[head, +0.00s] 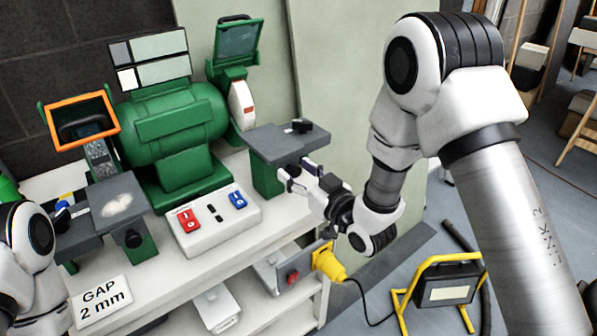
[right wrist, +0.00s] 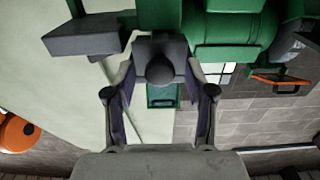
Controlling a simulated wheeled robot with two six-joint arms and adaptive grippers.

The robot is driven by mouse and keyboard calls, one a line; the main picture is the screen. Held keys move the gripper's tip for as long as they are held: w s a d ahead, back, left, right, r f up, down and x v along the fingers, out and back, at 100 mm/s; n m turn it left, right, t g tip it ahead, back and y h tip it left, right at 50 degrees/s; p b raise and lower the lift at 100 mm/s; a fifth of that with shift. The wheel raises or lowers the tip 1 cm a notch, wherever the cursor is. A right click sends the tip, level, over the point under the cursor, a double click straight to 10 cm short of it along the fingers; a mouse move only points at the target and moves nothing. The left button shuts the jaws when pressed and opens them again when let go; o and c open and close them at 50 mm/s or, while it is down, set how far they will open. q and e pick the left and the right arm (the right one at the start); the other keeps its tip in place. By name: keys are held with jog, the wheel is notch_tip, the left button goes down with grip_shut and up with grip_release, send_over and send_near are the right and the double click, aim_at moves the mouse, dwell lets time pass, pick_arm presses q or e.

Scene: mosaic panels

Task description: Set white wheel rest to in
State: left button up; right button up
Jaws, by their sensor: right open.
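The white wheel (head: 241,104) is on the right side of the green bench grinder (head: 172,122). Its grey rest plate (head: 275,144) stands in front of it on a green bracket (head: 266,177), with a small dark knob (head: 300,125) on top. My right gripper (head: 297,174) is open, just in front of and below the right edge of this rest. In the right wrist view a round dark knob (right wrist: 160,70) shows between the open fingers (right wrist: 160,98); I cannot tell whether they touch it. My left arm shows at the left edge, its gripper out of view.
A second grey rest (head: 110,205) stands at the left wheel, below an orange-framed shield (head: 80,118). A switch box (head: 212,222) and a "GAP 2 mm" card (head: 102,298) are on the bench. A yellow plug (head: 328,264) and a yellow-framed lamp (head: 445,291) are lower right.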

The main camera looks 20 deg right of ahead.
jog(key=shift+f, duration=0.1)
grip_shut()
jog(key=shift+x, duration=1.15)
jog(key=shift+c, duration=1.1)
grip_release()
jog(key=shift+o, duration=1.1)
jog(key=shift+w, duration=0.15)
jog(key=v, duration=1.2)
